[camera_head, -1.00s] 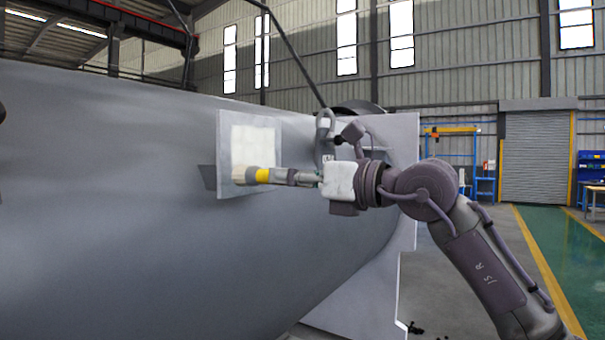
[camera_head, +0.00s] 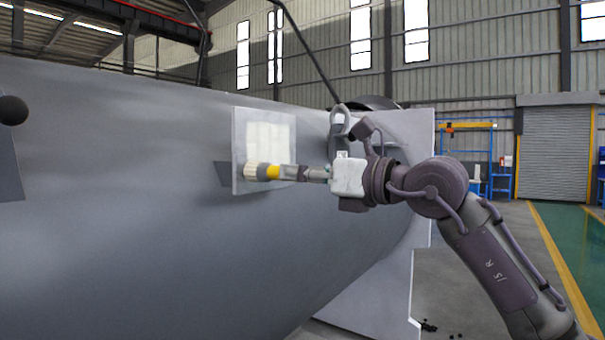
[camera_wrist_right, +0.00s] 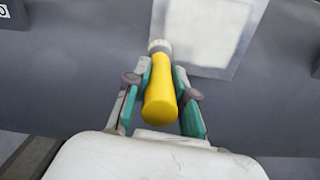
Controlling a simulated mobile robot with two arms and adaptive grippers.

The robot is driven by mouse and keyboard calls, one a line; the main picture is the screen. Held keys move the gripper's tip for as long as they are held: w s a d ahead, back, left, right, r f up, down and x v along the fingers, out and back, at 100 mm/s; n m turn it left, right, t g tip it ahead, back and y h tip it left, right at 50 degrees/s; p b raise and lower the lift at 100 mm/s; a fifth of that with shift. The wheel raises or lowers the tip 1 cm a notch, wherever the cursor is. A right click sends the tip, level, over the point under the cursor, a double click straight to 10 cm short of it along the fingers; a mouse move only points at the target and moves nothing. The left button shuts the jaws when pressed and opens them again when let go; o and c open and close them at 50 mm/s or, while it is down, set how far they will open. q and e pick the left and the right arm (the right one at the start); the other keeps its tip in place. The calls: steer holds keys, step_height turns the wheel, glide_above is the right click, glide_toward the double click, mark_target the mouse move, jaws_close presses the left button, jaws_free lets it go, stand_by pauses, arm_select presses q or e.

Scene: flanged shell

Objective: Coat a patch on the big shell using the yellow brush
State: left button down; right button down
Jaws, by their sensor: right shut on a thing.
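The big grey shell (camera_head: 130,200) fills the left and middle of the head view. A pale rectangular panel (camera_head: 240,130) stands at its side, with a cream-white patch (camera_head: 270,138) on it. My right gripper (camera_head: 318,174) is shut on the yellow brush (camera_head: 272,172), which is held level with its pale bristles to the left, at the patch's lower left edge. I cannot tell whether the bristles touch. My left gripper is not in view.
A grey flange plate (camera_head: 385,240) stands at the shell's right end, behind my right arm. A lifting eye (camera_head: 340,120) is close above the gripper. A dark round thing (camera_head: 13,110) shows at the left edge. Open floor lies to the right.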

steer(key=shift+w+a, duration=0.4)
steer(key=shift+a, duration=0.2)
steer(key=shift+w+d+p, duration=0.5)
steer(key=shift+w, duration=0.25)
steer(key=shift+w+d+p, duration=0.45)
steer(key=shift+w+d, duration=0.05)
steer(key=shift+w, duration=0.2)
stand_by(0.6)
steer(key=shift+s+a+b, duration=0.55)
steer(key=shift+s+b, duration=0.15)
steer(key=shift+s, duration=0.05)
steer(key=shift+s+a+b, duration=0.5)
steer(key=shift+s+b, duration=0.2)
steer(key=shift+s, duration=0.05)
